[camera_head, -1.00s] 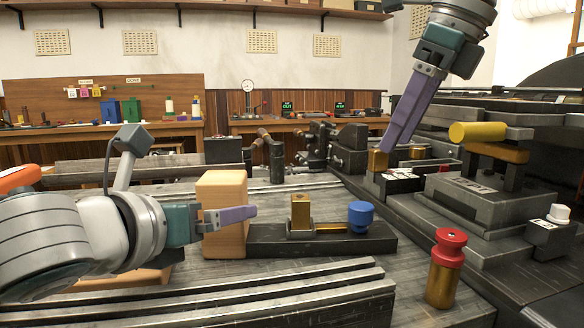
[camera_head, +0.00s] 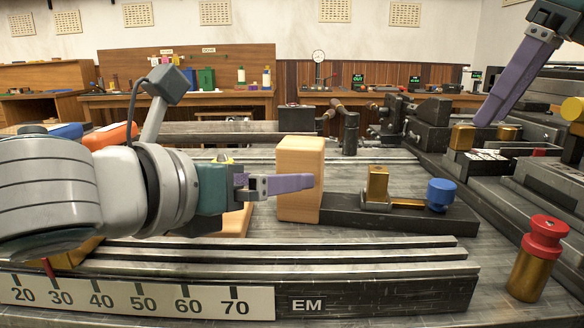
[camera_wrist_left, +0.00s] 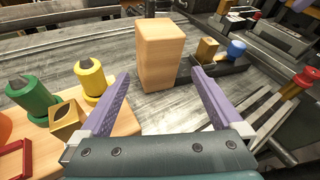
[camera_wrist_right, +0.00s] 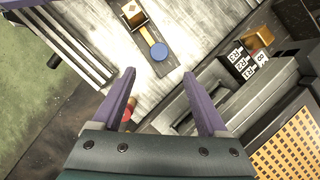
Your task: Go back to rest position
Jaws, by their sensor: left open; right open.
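My left gripper (camera_head: 278,184) reaches in from the left in the head view, just in front of a tan wooden block (camera_head: 300,180). In the left wrist view its two purple fingers (camera_wrist_left: 160,90) are spread with nothing between them; the block (camera_wrist_left: 160,55) stands upright beyond them. My right gripper (camera_head: 485,118) hangs down at the upper right of the head view, its tips near a brass block (camera_head: 463,137). In the right wrist view its fingers (camera_wrist_right: 163,85) are apart and empty, above the bench. A hidden gap leaves its distance to the brass block unclear.
A dark bar (camera_head: 400,218) carries a brass piece (camera_head: 377,185) and a blue knob (camera_head: 441,192). A red-topped brass cylinder (camera_head: 537,258) stands at the front right. A numbered scale (camera_head: 140,297) runs along the front edge. Green (camera_wrist_left: 32,95) and yellow (camera_wrist_left: 90,78) pieces stand on a wooden block.

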